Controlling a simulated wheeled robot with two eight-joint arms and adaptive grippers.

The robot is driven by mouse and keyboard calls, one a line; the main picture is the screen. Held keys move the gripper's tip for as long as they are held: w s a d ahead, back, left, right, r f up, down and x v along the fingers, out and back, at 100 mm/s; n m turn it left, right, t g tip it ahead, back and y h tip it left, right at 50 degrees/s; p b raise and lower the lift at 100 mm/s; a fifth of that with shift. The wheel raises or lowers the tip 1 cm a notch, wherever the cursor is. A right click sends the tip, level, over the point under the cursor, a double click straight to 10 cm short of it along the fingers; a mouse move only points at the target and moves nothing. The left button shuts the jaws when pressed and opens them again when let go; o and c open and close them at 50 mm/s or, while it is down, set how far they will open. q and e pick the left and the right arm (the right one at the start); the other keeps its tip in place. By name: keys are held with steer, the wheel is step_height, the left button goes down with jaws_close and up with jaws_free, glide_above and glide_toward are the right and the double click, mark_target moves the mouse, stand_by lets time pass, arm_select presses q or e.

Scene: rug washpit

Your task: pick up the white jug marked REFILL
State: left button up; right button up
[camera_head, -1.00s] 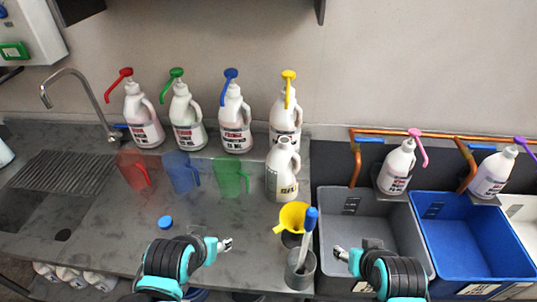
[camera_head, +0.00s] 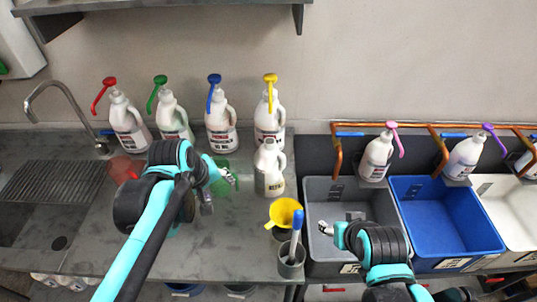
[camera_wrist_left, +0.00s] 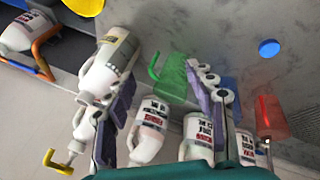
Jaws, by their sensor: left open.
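The white jug marked REFILL (camera_head: 270,170) stands upright on the grey counter, in front of the yellow-pump bottle. It has no pump and its label is partly readable. It also shows in the left wrist view (camera_wrist_left: 112,62), near the left finger. My left gripper (camera_head: 221,190) is open and empty, to the left of the jug and in front of the green measuring cup. Its spread fingers show in the left wrist view (camera_wrist_left: 160,98). I cannot tell whether a finger touches the jug. My right gripper (camera_head: 330,229) is over the grey basin's left side, away from the jug; its jaw opening is unclear.
Pump bottles with red (camera_head: 128,125), green (camera_head: 172,120), blue (camera_head: 221,125) and yellow (camera_head: 268,112) tops line the wall. A yellow funnel (camera_head: 284,211) and a metal cup (camera_head: 291,262) stand in front of the jug. A green cup (camera_wrist_left: 172,80) is close to my left gripper.

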arm_select(q)
steer(key=w+d+r+n+g+h+p, duration=0.1)
steer(key=w+d+r+n+p, duration=0.2)
steer(key=w+r+p, duration=0.15)
steer(key=w+d+r+n+g+h+p, duration=0.1)
steer(key=w+d+r+n+p, duration=0.15)
steer(key=w, duration=0.35)
steer(key=n+g+h+p, duration=0.1)
steer(key=n+g+p, duration=0.2)
steer(key=n+p, duration=0.35)
glide_toward(267, 139)
steer(key=s+d+f, duration=0.1)
steer(key=d, duration=0.1)
steer(key=x, duration=0.5)
steer(key=a+x, duration=0.1)
steer(key=x, duration=0.1)
steer(key=shift+s+d+f+p, duration=0.1)
steer(key=shift+f+p, duration=0.2)
steer(key=shift+f, duration=0.1)
steer(key=shift+c, duration=0.4)
jaws_close()
